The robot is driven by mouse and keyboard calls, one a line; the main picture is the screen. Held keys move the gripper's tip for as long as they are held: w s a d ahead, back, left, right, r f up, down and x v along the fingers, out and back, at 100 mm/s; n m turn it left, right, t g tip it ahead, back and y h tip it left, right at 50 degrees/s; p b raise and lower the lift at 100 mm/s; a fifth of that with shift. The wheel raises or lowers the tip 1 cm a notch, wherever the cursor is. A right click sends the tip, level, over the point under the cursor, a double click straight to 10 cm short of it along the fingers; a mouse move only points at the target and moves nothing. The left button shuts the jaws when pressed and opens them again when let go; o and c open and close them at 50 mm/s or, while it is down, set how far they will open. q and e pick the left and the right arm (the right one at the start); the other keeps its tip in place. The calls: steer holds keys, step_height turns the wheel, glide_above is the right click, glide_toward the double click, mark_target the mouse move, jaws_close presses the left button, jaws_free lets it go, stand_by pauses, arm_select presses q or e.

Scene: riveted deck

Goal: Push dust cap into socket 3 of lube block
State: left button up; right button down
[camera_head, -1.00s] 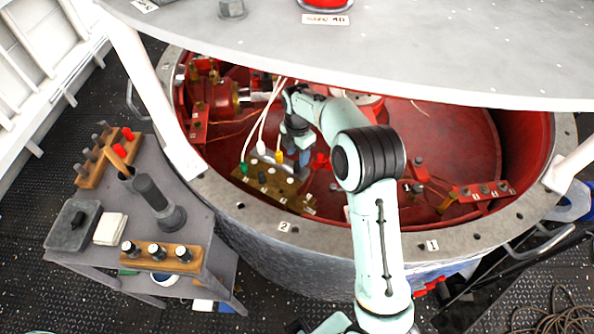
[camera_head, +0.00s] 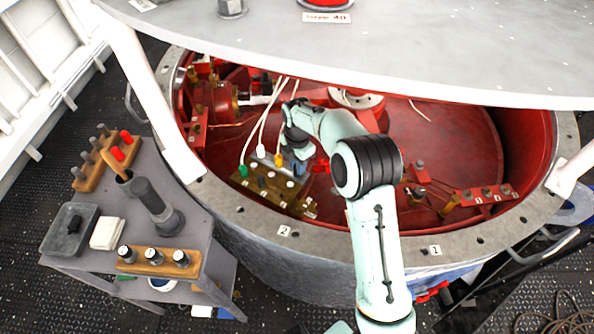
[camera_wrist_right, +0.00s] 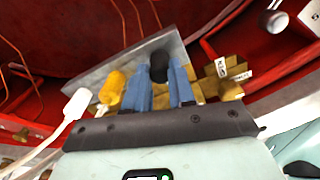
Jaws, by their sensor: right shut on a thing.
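The lube block (camera_head: 250,184) is a brass block inside the red-lined round housing. Green (camera_head: 243,170), white and yellow (camera_head: 278,159) plugs with pale cables stand along its back. Light round spots and dark sockets show on its top; I cannot read which is socket 3. My right gripper (camera_head: 297,168) is over the block's right end, to the right of the yellow plug. In the right wrist view its blue fingers (camera_wrist_right: 163,78) are shut on the black dust cap (camera_wrist_right: 159,65). The cap's lower end and the socket under it are hidden. My left gripper is out of view.
A grey cart (camera_head: 190,218) at left bears a wooden rack of dark-topped caps (camera_head: 158,262), a grey tray (camera_head: 69,232) and a dark cylinder. The housing's rim (camera_head: 330,243) surrounds the block, and a pale plate (camera_head: 400,50) overhangs the back.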

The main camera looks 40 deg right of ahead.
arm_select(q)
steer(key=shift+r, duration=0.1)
arm_select(e)
steer(key=shift+r, duration=0.15)
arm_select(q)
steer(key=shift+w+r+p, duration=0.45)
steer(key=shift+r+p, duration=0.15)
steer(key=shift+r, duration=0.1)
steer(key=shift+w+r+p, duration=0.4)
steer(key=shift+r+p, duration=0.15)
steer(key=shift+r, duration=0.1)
arm_select(e)
steer(key=shift+r, duration=1.85)
steer(key=s+a+r+n, duration=0.3)
steer(key=a+n, duration=0.2)
steer(key=a, duration=0.3)
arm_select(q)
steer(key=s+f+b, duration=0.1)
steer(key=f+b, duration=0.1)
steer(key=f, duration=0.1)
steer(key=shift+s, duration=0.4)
arm_select(e)
steer(key=shift+n, duration=0.3)
steer(key=f, duration=0.4)
steer(key=shift+s+a+f, duration=0.15)
steer(key=shift+a+f, duration=0.1)
steer(key=shift+f, duration=0.1)
